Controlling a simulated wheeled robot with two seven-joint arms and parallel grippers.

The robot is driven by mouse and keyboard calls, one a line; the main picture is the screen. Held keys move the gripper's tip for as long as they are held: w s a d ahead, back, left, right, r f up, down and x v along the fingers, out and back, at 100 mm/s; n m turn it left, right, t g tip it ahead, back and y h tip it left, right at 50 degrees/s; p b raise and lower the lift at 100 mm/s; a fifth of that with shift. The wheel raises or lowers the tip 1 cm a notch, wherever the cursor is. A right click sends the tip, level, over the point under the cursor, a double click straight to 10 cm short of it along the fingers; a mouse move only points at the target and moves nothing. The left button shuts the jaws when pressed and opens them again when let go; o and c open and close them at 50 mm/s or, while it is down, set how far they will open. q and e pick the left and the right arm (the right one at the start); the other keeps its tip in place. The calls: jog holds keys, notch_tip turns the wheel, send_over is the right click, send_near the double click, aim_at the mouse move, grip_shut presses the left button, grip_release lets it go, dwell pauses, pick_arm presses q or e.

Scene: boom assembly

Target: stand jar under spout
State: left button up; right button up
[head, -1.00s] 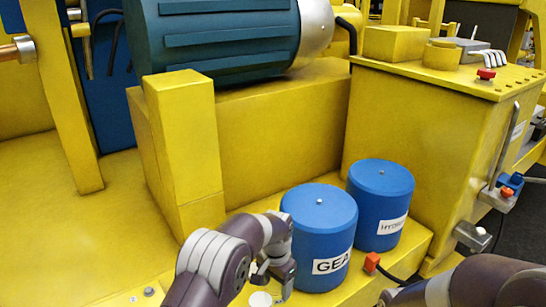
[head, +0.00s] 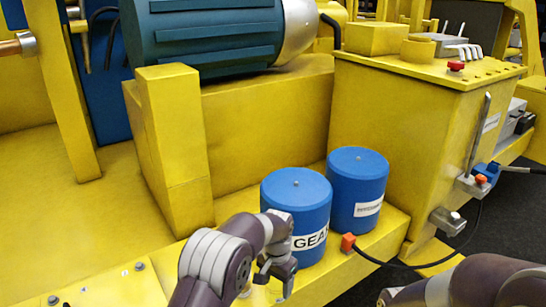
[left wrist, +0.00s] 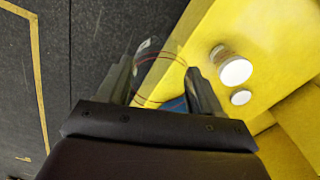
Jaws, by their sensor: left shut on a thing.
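My left gripper (left wrist: 163,82) is shut on a clear jar (left wrist: 156,58) in the left wrist view. The jar is transparent, with a thin red line around it, and sits between the two fingers. Dark floor and yellow metal show beyond it. In the head view my left gripper (head: 277,282) hangs low, in front of the blue GEAR drum (head: 298,205); the jar cannot be made out there. I cannot identify a spout in either view. My right arm enters at the lower right of the head view, its gripper out of frame.
A second blue drum (head: 357,185) stands behind the GEAR drum on the yellow ledge. A yellow tank (head: 410,140) stands further right. Two pale round caps (left wrist: 236,72) sit on yellow metal near the jar.

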pick_arm(q)
jog(key=shift+s+d, duration=0.25)
jog(key=shift+s+f, duration=0.1)
jog(key=shift+s, duration=0.15)
jog(key=s+a+f+n+b, duration=0.3)
jog(key=s+a+f+b, duration=0.2)
jog(key=a+f+b, duration=0.3)
jog(key=s+a+f+n+b, duration=0.4)
jog(key=a+f+b, duration=0.4)
jog(key=a+f, duration=0.4)
jog(key=shift+s+f+n+b, duration=0.35)
jog(key=shift+s+f, duration=0.15)
jog(key=shift+s, duration=0.2)
pick_arm(e)
notch_tip(320, 180, down, 16)
jog(key=shift+s+d+f, duration=0.25)
jog(key=shift+s, duration=0.1)
